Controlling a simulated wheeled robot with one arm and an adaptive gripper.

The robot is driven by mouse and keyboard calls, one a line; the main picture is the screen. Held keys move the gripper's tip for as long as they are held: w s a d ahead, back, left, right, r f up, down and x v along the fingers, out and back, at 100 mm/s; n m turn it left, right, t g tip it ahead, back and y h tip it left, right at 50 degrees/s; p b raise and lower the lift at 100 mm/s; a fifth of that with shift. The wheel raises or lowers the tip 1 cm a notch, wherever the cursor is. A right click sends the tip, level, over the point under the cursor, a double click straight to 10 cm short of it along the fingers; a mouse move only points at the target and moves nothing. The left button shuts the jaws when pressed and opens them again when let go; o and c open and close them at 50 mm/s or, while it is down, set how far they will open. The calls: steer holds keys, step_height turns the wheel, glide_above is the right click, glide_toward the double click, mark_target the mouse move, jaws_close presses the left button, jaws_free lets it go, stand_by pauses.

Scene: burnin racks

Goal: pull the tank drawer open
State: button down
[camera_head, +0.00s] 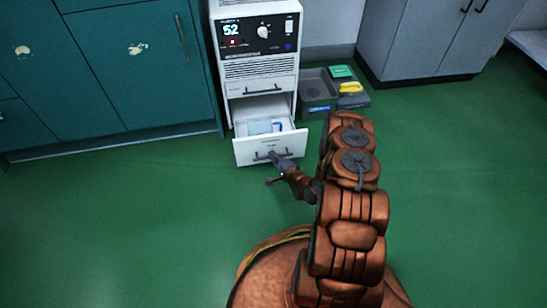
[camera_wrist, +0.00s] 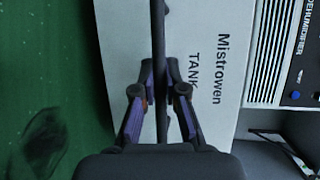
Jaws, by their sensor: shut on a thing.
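The tank drawer (camera_head: 270,148) is the lower drawer of a white dehumidifier (camera_head: 258,70). It stands pulled out, and its inside shows with a pale blue-white thing in it. My gripper (camera_head: 275,160) is at the dark bar handle (camera_wrist: 158,50) on the drawer front. In the wrist view the fingers (camera_wrist: 160,95) are shut on the handle from both sides. My gripper hides part of the handle in the head view.
An upper drawer with a handle (camera_head: 263,90) is shut above. Grey bins (camera_head: 319,93) with a yellow thing (camera_head: 350,87) stand right of the machine. Teal cabinets (camera_head: 100,70) are at the left, grey cabinets (camera_head: 420,40) at the back right. The green floor in front is clear.

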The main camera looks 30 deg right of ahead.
steer(key=c, duration=1.2)
jaws_free()
steer(key=s+d+r, duration=0.1)
steer(key=s+r, duration=0.1)
steer(key=s, duration=0.9)
steer(key=shift+s+d, duration=0.15)
steer(key=shift+s, duration=0.2)
steer(key=shift+r, duration=0.1)
